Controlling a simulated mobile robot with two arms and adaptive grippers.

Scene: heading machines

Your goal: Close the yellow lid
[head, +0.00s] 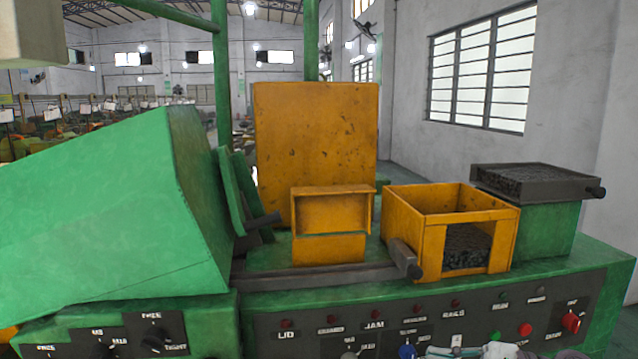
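The yellow lid appears to be the large, scuffed yellow panel (315,135) standing upright behind the green machine bed in the head view. A smaller yellow box (329,251) with a recessed upper front stands before its lower part and hides some of it. To the right is an open-topped yellow bin (403,219) with dark grainy material inside, seen through a gap in its front. Neither of my grippers shows in this view.
A sloped green housing (95,205) fills the left. A dark bar (315,277) runs along the bed. A dark tray (535,181) sits on a green block at right. The front panel (400,313) carries knobs and buttons. Pale crumpled items (500,350) lie at the bottom edge.

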